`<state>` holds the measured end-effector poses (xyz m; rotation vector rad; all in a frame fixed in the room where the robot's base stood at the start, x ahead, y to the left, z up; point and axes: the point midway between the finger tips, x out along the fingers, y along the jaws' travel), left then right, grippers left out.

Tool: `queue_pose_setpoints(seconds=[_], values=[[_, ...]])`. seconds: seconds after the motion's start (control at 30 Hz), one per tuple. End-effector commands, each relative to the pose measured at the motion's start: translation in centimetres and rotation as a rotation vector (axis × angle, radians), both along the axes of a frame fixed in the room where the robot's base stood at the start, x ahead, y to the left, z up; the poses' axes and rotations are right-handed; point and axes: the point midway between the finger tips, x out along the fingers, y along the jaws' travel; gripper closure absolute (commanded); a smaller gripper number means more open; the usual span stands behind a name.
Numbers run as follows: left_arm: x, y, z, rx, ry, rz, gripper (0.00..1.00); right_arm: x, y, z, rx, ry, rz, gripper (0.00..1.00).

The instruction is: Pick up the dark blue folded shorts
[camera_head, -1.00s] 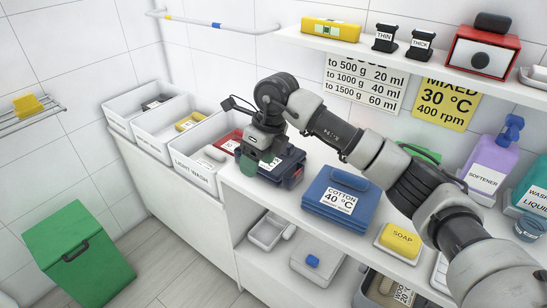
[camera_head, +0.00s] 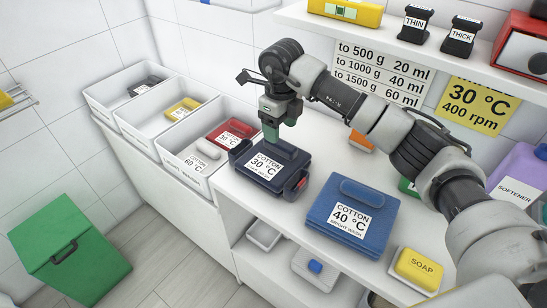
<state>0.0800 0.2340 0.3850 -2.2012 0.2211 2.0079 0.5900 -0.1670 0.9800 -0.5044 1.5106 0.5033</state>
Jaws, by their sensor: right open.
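The dark blue folded shorts (camera_head: 265,186) lie on the white counter, with a label reading "COTTON 30 °C" on top and a raised dark roll at the back. My right gripper (camera_head: 275,138) points down just above the back of the shorts, with its green fingers near the raised roll. It is open and holds nothing; whether a finger touches the roll cannot be told. My left gripper is not in view.
A blue folded cloth (camera_head: 349,216) labelled "COTTON 40 °C" lies to the right, with yellow soap (camera_head: 418,268) beyond it. White bins (camera_head: 187,182) holding clothes stand to the left. A shelf (camera_head: 400,42) hangs above. A green bin (camera_head: 68,250) stands on the floor.

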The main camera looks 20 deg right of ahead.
Motion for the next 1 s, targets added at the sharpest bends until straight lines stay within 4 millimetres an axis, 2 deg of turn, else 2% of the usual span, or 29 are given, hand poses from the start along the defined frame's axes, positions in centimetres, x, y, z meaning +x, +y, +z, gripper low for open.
queue_pose_setpoints(seconds=[0.1, 0.2, 0.5, 0.8, 0.87, 1.0], values=[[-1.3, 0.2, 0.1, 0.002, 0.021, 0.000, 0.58, 0.0, 0.0, -1.0, 0.000, 0.001, 0.001, 0.36], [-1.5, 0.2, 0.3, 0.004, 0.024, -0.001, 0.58, 0.1, 0.0, -1.7, 0.001, 0.002, 0.000, 0.36], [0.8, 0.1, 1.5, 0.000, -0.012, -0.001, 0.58, 0.5, -0.3, -5.8, 0.000, 0.002, 0.000, 0.36], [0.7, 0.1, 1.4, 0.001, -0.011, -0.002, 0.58, 0.5, -0.3, -6.4, 0.001, -0.001, 0.000, 0.36], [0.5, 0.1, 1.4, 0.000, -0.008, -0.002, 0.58, 0.5, -0.3, -6.4, 0.001, -0.001, 0.000, 0.44], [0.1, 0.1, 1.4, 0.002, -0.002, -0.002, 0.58, 0.5, -0.3, -6.4, 0.001, -0.001, 0.000, 0.65]])
